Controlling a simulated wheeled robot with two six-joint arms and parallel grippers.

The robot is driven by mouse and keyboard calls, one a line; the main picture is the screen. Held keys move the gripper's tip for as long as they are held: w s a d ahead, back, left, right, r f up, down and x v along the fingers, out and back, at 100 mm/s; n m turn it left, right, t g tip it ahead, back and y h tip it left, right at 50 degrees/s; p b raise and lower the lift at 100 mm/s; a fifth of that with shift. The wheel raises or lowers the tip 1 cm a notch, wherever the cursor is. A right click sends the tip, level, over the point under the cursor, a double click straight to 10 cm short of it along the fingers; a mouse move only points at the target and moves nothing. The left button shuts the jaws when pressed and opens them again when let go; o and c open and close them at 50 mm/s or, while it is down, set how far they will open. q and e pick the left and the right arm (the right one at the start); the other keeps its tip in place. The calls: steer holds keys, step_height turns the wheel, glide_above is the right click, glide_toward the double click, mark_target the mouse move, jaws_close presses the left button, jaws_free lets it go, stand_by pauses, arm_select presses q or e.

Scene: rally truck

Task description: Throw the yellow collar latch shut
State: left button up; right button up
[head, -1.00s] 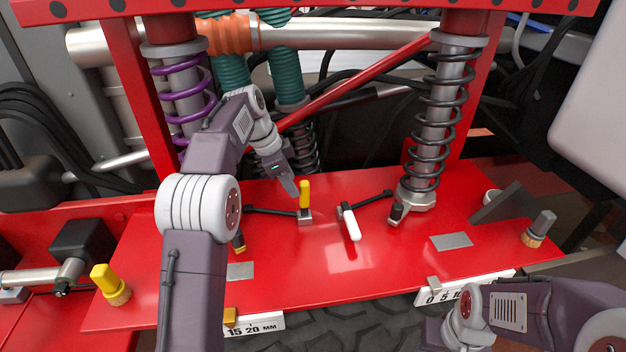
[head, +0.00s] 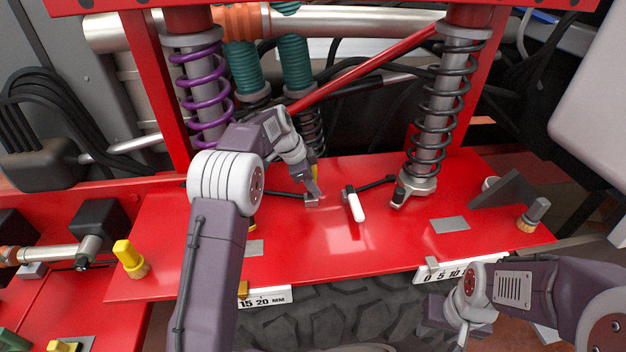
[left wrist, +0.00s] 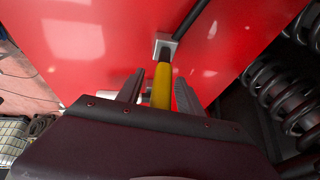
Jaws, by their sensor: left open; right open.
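The yellow collar latch (head: 315,172) stands upright from a small grey block (head: 312,200) on the red plate; my left gripper partly hides it in the head view. In the left wrist view the yellow handle (left wrist: 162,84) lies between the two open fingers of my left gripper (left wrist: 158,92), with visible gaps on both sides. In the head view my left gripper (head: 312,184) is at the handle, pointing down. My right gripper (head: 440,332) is low at the right, well away from the latch, with its fingers hard to make out.
A white-handled latch (head: 355,206) lies just right of the yellow one. The purple spring (head: 205,95) and black spring (head: 436,110) rise behind, with a red diagonal bar (head: 365,68) between them. The plate's front middle is clear.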

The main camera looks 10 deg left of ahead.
arm_select(q)
steer(key=shift+s+d+r, duration=0.1)
steer(key=shift+d, duration=0.1)
steer(key=shift+c, duration=1)
steer(key=shift+d, duration=0.2)
steer(key=c, duration=0.5)
steer(key=shift+w, duration=0.25)
jaws_close()
steer(key=shift+a+f, duration=0.1)
steer(key=shift+f, duration=0.1)
